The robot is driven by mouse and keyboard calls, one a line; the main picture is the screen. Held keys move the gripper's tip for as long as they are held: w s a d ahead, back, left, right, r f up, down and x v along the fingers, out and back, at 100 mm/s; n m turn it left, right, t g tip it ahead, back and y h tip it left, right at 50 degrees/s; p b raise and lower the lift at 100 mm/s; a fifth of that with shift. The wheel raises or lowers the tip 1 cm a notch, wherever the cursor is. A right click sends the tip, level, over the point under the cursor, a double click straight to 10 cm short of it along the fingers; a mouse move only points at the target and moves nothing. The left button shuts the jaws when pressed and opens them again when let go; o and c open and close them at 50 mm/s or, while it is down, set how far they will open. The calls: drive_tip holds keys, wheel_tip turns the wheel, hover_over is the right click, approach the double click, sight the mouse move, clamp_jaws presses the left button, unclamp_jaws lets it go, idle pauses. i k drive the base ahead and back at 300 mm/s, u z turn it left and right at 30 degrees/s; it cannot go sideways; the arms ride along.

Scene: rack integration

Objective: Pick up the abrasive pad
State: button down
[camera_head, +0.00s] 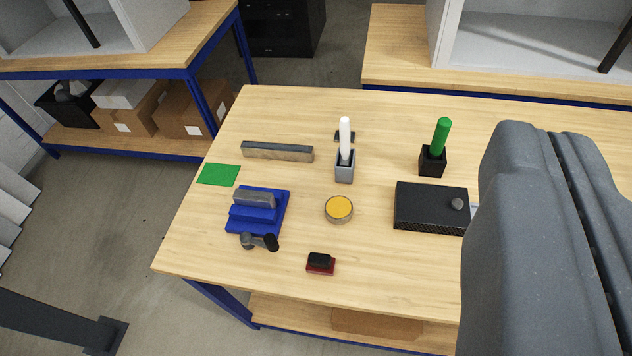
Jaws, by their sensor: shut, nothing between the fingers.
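The abrasive pad appears to be the thin green square (218,174) lying flat near the left edge of the wooden table. Its whole top face is in view and nothing covers it. My gripper (551,137) shows as large grey shapes at the right side of the picture. It is shut and empty, with only a narrow dark seam between its two parts. In the picture it is far to the right of the green pad and does not touch it. It hides the right part of the table.
Near the pad are a long grey-and-wood bar (277,152) and a blue vise (257,210). A yellow-topped round tin (339,209), red-black block (320,263), grey holder (345,170), green-handled tool (440,138) and black box (430,207) stand further right. Bare wood separates them.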

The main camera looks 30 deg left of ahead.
sight(319, 263)
drive_tip(key=u, duration=1.55)
drive_tip(key=k, duration=0.35)
drive_tip(key=z, duration=0.7)
